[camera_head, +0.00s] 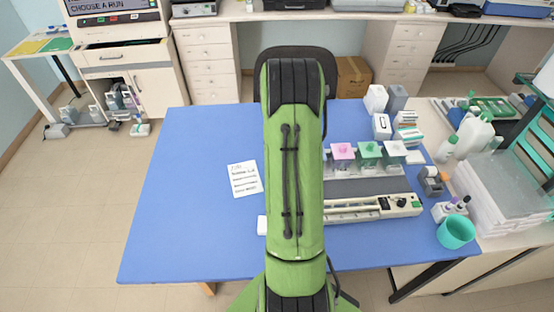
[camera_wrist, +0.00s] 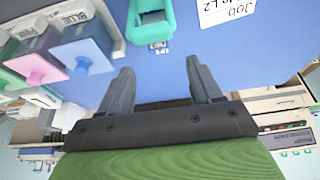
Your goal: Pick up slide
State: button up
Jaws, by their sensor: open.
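My gripper (camera_wrist: 160,66) shows in the wrist view with its two fingers spread apart and nothing between them. Beyond the fingertips, a teal holder (camera_wrist: 136,25) stands on the blue table mat. A small white piece with dark marks (camera_wrist: 160,46) shows at its near edge; I cannot tell whether this is the slide. No slide can be made out for certain in the head view, where my green arm covers the middle of the table and hides the gripper.
Staining jars with pink (camera_head: 342,152), green (camera_head: 369,152) and pale (camera_head: 394,151) lids stand right of my arm. A long white device (camera_head: 400,205) lies in front of them. A written note (camera_head: 243,179) lies at left. The mat's left side (camera_head: 180,220) is clear.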

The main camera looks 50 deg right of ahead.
jog(key=p+x, duration=0.1)
jog(key=x, duration=0.6)
jog(key=shift+d+f, duration=0.15)
jog(key=shift+d, duration=0.1)
jog(key=shift+a, duration=0.15)
jog(key=shift+c, duration=0.8)
grip_shut()
